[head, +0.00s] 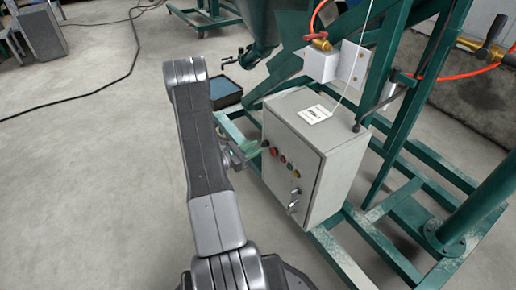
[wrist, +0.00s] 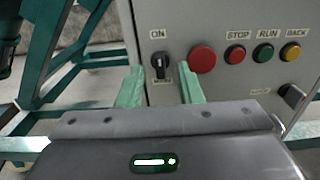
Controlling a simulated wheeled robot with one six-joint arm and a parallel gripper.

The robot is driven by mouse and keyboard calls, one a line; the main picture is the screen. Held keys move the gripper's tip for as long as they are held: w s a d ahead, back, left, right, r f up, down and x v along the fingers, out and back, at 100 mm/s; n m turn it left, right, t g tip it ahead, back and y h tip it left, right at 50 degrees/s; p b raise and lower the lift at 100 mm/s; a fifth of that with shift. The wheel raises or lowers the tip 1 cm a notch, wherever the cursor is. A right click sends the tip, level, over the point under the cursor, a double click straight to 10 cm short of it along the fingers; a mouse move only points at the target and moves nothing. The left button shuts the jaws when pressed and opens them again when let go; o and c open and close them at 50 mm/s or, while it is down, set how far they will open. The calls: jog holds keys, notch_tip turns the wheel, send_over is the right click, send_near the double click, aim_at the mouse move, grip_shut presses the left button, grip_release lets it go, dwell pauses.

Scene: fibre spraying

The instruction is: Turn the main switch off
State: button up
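The main switch (wrist: 161,67) is a black rotary knob on the grey control box (head: 318,160), under an "ON" label. Its handle looks upright, toward that label. In the wrist view my gripper (wrist: 160,86) is open, its two green fingers apart with the switch showing between their tips. I cannot tell whether the tips reach past the knob's face; no contact shows. In the head view my gripper (head: 245,154) is at the left side of the box front, partly hidden by my arm.
Right of the switch are a large red button (wrist: 202,60), a red STOP button (wrist: 235,55), a green RUN button (wrist: 264,53) and a yellow BACK button (wrist: 291,50). Another black knob (wrist: 292,96) sits lower right. Green frame beams (head: 375,245) surround the box. Floor at left is open.

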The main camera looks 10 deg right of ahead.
jog(key=shift+x, duration=1.1)
grip_shut()
jog(key=shift+n, duration=0.4)
jog(key=n+p, duration=0.3)
jog(key=n, duration=0.5)
jog(key=n+p, duration=0.4)
jog(key=n, duration=0.5)
jog(key=shift+w+a+f, duration=0.15)
jog(key=shift+f, duration=0.05)
